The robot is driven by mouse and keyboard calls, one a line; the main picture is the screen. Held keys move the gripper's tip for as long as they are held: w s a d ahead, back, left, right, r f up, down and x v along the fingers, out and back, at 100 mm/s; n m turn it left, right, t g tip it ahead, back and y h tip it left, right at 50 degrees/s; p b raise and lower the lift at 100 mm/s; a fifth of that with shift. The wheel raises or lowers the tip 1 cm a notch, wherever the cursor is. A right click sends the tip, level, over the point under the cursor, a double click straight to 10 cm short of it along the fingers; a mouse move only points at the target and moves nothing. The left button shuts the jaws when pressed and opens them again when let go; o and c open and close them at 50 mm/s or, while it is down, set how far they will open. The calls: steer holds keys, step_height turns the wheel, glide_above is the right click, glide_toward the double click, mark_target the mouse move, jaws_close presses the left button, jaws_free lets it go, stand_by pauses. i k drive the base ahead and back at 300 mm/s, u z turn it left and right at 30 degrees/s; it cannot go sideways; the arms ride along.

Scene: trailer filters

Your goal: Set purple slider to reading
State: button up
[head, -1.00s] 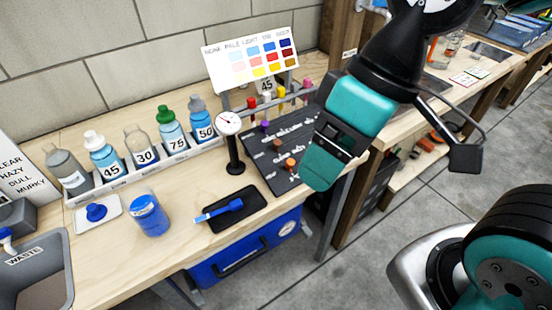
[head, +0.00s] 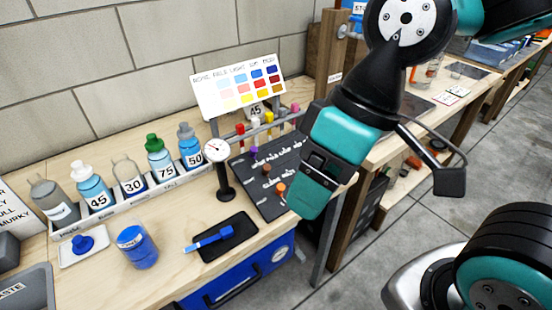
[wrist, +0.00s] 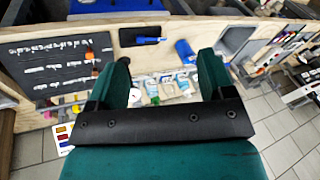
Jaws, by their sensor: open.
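The purple slider (head: 254,153) is a small knob near the upper left of the dark slider board (head: 268,208). My gripper (head: 304,203) hangs above the board's right side in the head view, apart from the purple slider, and hides part of the board. In the wrist view its two teal fingers (wrist: 163,82) stand wide apart with nothing between them. The board (wrist: 55,85) also shows there at the left, outside the fingers. The slider readings are too small to tell.
A dial gauge (head: 215,150) on a black post stands left of the board. A colour chart (head: 240,88) and a rack with coloured caps stand behind. Numbered bottles (head: 97,190), a blue-filled jar (head: 138,248) and a black tray (head: 240,245) with a blue tool are further left.

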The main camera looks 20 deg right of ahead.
mark_target(254, 150)
steer(key=u, duration=1.25)
steer(key=i, duration=0.35)
steer(key=z, duration=0.8)
